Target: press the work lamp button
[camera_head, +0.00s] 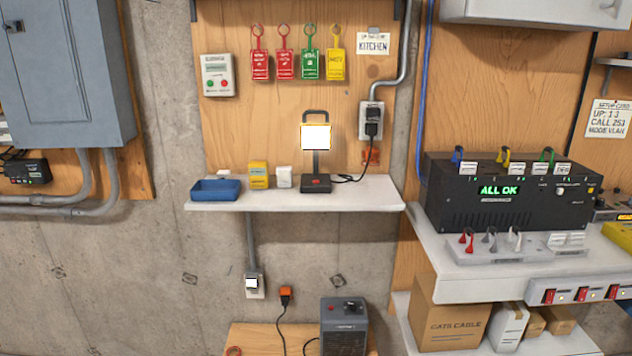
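The work lamp (316,138) stands upright on a white wall shelf, and its square head is lit bright white. Its dark base (316,184) sits near the shelf's front edge, with a small red button (317,177) on the base. A black cord runs from the lamp to a plug in the wall outlet (372,121). Neither of my grippers shows in the head view.
The white shelf (372,194) also holds a blue tray (215,190), a yellow box (258,176) and a small white box (284,177) left of the lamp. A black device (505,192) reading "ALL OK" stands on the right bench. A grey heater (343,325) is below.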

